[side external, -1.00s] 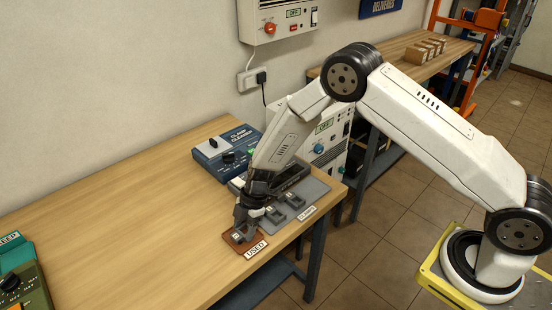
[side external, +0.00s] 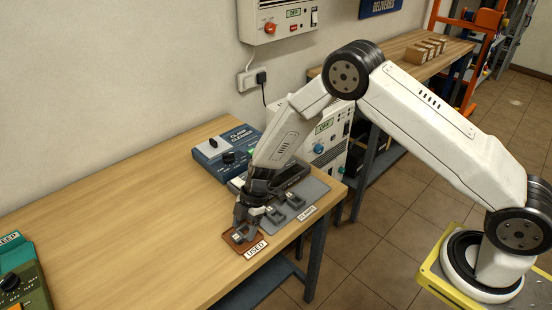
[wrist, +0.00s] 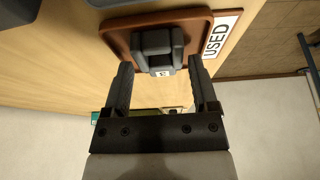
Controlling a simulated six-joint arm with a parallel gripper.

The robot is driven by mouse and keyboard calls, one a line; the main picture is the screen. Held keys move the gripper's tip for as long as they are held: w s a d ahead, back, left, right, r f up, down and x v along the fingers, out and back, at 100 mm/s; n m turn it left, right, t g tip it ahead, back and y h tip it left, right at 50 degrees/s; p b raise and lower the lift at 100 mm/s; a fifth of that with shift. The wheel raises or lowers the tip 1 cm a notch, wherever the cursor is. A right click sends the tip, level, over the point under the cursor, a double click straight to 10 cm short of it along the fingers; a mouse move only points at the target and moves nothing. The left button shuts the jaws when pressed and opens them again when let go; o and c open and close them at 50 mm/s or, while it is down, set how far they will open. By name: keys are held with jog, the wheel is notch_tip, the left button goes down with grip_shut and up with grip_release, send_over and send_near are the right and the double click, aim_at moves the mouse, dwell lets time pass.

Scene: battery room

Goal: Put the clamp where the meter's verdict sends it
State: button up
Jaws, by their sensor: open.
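A dark grey clamp (wrist: 157,50) lies on the red-brown USED mat (wrist: 112,35) in the wrist view, with a small white tag on its near end. In the side view the mat (side external: 262,238) is at the bench's front edge, and the clamp (side external: 238,238) on it is partly hidden. My gripper (wrist: 162,72) is open, its fingertips on either side of the clamp's near end and apart from it. In the side view my gripper (side external: 246,222) is just above the mat. A green device (side external: 20,285) with a dial is at the far left; its reading is not visible.
A grey CLAMPS mat (side external: 316,192) beside my gripper holds more clamps (side external: 294,201). A blue box labelled CLAMP CLEANER (side external: 228,148) stands behind. A white instrument (side external: 330,145) is behind my arm. The bench's left and middle (side external: 130,215) are clear.

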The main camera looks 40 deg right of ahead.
jog(key=v, duration=1.1)
jog(key=shift+d+r, duration=0.2)
jog(key=shift+r, duration=0.05)
dwell(0.3)
jog(key=s+d+r+m+t+h, duration=0.1)
jog(key=s+d+r+m, duration=0.3)
jog(key=s+m, duration=0.5)
jog(key=s+d+r+m+t+h, duration=0.1)
jog(key=s+d+r+m+h, duration=0.2)
jog(key=s+d+m, duration=0.3)
jog(key=shift+s+d+r+m+t, duration=0.25)
jog(key=shift+s+r+m, duration=0.5)
jog(key=shift+s+m, duration=1)
jog(key=shift+s+n, duration=0.15)
jog(key=shift+n, duration=0.1)
